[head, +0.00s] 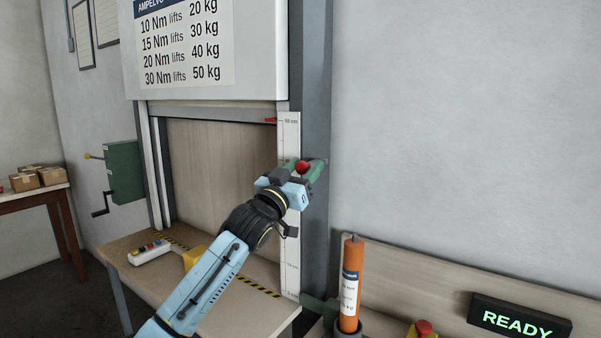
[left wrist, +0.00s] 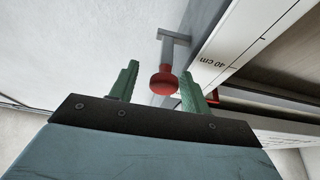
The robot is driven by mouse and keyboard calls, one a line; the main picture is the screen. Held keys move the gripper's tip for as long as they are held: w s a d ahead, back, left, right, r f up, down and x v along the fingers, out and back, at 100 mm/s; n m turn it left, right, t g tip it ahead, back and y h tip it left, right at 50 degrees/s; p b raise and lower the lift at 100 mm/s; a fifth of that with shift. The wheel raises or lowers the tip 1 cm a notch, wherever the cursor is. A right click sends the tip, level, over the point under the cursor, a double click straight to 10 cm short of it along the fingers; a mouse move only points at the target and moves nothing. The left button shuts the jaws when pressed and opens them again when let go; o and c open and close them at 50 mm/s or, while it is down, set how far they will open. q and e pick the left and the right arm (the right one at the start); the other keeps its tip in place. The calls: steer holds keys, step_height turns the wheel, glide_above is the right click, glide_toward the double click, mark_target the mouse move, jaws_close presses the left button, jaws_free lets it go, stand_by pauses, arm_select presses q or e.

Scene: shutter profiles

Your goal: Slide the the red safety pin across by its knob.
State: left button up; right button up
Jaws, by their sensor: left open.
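The red safety pin's knob (left wrist: 163,82) shows in the left wrist view as a red ball on a short grey stem that ends at a grey crosspiece (left wrist: 173,37) by the post. My left gripper (left wrist: 155,85) is open, with one green finger on each side of the knob; the right-hand finger looks very close to it, and I cannot tell whether they touch. In the head view the red knob (head: 302,167) shows between the fingers of my left gripper (head: 303,170), in front of the post. The pin's stem is hidden there. My right gripper is not in view.
A white height scale (head: 290,230) runs up beside the grey post (head: 317,100). An orange cylinder (head: 351,280) stands at lower right, near a lit READY sign (head: 520,320).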

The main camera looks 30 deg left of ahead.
arm_select(q)
steer(key=d+b+v, duration=0.1)
steer(key=b+v, duration=0.1)
steer(key=v, duration=1.1)
steer(key=shift+s+a, duration=0.25)
steer(key=shift+a, duration=0.15)
